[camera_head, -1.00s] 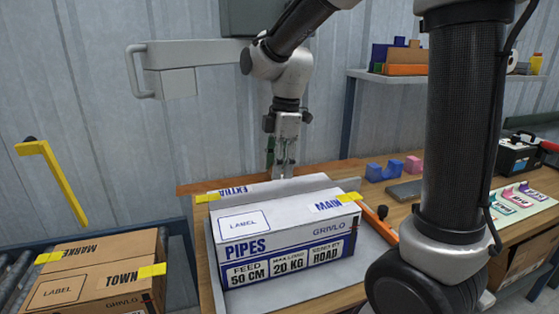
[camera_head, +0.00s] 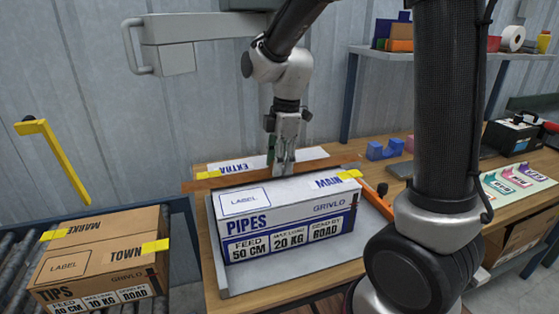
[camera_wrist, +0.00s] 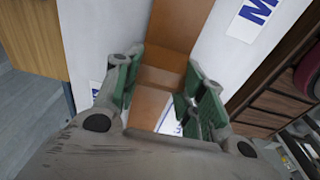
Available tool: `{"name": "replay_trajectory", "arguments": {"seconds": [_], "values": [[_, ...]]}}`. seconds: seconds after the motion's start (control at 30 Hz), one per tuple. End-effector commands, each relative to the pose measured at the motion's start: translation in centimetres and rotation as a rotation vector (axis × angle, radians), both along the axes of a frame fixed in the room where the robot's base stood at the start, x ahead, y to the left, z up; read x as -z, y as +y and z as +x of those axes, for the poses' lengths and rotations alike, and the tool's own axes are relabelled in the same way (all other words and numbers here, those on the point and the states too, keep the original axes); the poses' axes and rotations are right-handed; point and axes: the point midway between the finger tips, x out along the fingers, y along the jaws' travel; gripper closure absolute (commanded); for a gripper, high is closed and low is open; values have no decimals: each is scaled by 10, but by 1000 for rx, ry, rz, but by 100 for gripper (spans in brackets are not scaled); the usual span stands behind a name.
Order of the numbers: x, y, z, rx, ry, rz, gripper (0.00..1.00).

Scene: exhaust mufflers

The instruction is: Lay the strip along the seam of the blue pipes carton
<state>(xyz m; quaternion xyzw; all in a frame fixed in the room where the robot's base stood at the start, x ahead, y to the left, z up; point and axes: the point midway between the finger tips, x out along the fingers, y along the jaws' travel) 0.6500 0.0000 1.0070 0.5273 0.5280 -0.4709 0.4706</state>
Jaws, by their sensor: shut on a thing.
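The blue pipes carton (camera_head: 290,230) is white with blue print and stands in the middle of the head view. Yellow tabs (camera_head: 348,174) mark the ends of its top. A brown strip (camera_head: 225,182) runs lengthwise over the carton's top, between the EXTRA and MAIN print, its left end reaching past the carton. My gripper (camera_head: 283,168) is shut on the strip near its middle. In the wrist view the strip (camera_wrist: 178,25) passes between the green finger pads (camera_wrist: 155,95), with white carton top on both sides. I cannot tell whether the strip touches the carton; the seam is hidden.
A brown TIPS carton (camera_head: 95,262) sits on rollers at the left, below a yellow bracket (camera_head: 55,165). The carton stands on a grey plate (camera_head: 290,280) with an orange-handled bar at its right. Blue holder (camera_head: 385,150) and label cards (camera_head: 515,185) lie farther right.

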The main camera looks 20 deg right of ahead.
Motion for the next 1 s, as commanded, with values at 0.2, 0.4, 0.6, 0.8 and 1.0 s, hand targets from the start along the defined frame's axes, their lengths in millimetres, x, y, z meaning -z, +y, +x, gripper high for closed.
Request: {"name": "replay_trajectory", "arguments": {"seconds": [0.2,0.4,0.6,0.8,1.0], "values": [[3,0,0,0,0,0,68],[7,0,0,0,1,0,68],[11,0,0,0,1,0,68],[12,0,0,0,0,0,36],[11,0,0,0,0,0,35]]}}
